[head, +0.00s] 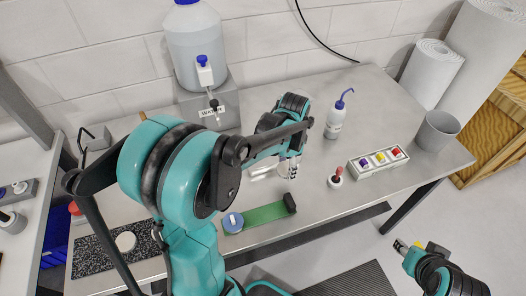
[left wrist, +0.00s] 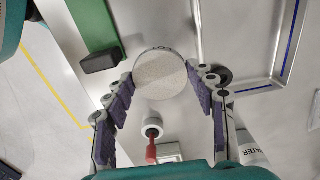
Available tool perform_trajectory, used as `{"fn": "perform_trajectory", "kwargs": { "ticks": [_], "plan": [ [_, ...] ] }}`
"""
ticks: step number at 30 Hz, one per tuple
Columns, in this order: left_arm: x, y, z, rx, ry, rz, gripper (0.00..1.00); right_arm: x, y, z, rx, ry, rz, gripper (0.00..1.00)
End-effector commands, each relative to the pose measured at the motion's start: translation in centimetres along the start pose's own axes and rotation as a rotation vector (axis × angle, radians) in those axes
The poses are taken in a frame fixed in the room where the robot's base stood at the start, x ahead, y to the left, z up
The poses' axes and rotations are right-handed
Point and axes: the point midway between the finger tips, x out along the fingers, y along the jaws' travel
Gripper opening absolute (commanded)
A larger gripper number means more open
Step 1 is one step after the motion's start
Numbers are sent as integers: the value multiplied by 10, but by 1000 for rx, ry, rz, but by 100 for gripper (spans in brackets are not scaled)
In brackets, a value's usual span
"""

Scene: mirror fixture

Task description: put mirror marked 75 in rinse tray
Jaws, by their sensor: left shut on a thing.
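My left gripper (head: 292,170) is over the middle of the bench. In the left wrist view, its two fingers (left wrist: 160,85) are closed on opposite edges of a round, pale, speckled mirror (left wrist: 160,75). Small marks on the mirror's upper edge are too small to read for certain. In the head view the mirror is mostly hidden by the fingers. A shallow metal tray with a blue line along its edge (left wrist: 289,55) shows at the right of the left wrist view; I cannot read a label on it. My right gripper (head: 400,247) is off the bench at lower right, its opening unclear.
A green strip (head: 265,214) with a dark end block lies in front. A red-handled tool (head: 336,178), a box with coloured knobs (head: 378,161), a wash bottle (head: 336,118) and a grey cup (head: 437,130) stand right. A water jug (head: 194,45) stands behind.

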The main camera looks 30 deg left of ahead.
Motion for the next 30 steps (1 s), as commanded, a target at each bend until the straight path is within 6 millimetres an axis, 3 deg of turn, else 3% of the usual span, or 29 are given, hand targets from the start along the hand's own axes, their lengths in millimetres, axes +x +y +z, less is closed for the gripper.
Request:
{"fn": "perform_trajectory", "kwargs": {
  "ticks": [1, 6, 13, 17, 24, 30],
  "plan": [
    [-12, -4, 5, 111, 0, 0, 23, -7, 0, -5, 0, 0, 0, 40],
    [-31, -15, 18, 486, 0, 0, 23, -17, 0, -12, 0, 0, 0, 40],
    [-40, -24, 26, 745, 0, 0, 23, -21, 0, -15, 0, 0, 0, 40],
    [-30, -39, 28, 772, 0, -1, 23, -17, 0, -12, 0, 0, 0, 40],
    [5, -96, 31, 770, 0, -1, 23, -4, 0, -3, 0, 0, 0, 40],
    [25, -131, 33, 771, 0, 0, 23, 2, 0, 2, 0, 0, 0, 40]
  ]
}}
